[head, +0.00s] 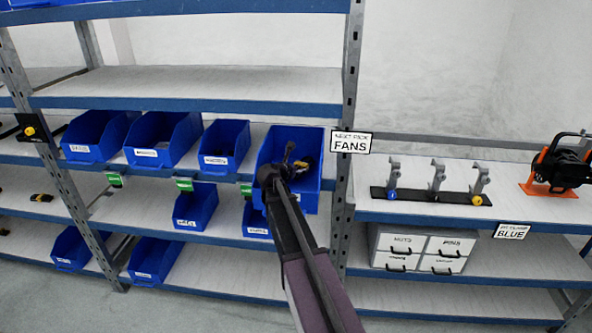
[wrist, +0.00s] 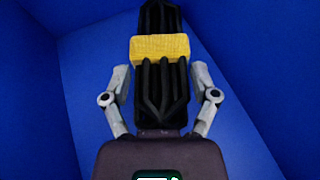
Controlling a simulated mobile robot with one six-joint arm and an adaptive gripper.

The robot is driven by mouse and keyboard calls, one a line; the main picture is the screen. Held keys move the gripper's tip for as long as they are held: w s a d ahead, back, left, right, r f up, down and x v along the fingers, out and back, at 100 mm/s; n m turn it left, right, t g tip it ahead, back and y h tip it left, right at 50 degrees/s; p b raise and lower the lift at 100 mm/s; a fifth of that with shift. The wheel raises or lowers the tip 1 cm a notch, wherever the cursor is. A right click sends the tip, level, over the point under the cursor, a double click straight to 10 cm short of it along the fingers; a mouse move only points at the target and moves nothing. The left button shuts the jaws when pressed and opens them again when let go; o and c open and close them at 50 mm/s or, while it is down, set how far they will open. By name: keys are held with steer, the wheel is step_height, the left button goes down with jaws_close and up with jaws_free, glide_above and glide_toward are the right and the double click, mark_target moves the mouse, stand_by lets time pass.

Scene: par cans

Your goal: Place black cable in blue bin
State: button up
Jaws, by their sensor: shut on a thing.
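The black cable (wrist: 160,95) is a folded bundle with a yellow band, held lengthwise between the fingers of my gripper (wrist: 160,77) in the wrist view. Blue walls of a blue bin (wrist: 270,70) surround it there. In the head view my gripper (head: 290,160) reaches into the large blue bin (head: 310,192) at the right end of the middle shelf row. A bit of the cable's yellow and black (head: 303,163) shows beside the fingers. I cannot tell whether the cable touches the bin floor; my arm hides part of the bin's front.
Several other blue bins (head: 91,138) stand to the left on the same shelf and below. A metal upright (head: 349,110) stands close to the right. The shelf above (head: 200,88) is empty. The right shelf holds a clamp rack (head: 432,197), a drawer unit (head: 418,245) and an orange-and-black reel (head: 558,168).

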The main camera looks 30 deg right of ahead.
steer(key=shift+f+b, duration=0.3)
steer(key=shift+f, duration=0.15)
steer(key=o, duration=1.2)
steer(key=shift+r, duration=0.25)
steer(key=shift+s+a+r+p, duration=0.1)
steer(key=shift+r+p, duration=0.55)
steer(key=shift+p, duration=0.2)
steer(key=p+v, duration=0.4)
steer(key=v, duration=0.7)
steer(key=shift+s+a, duration=0.15)
steer(key=shift+a, duration=0.15)
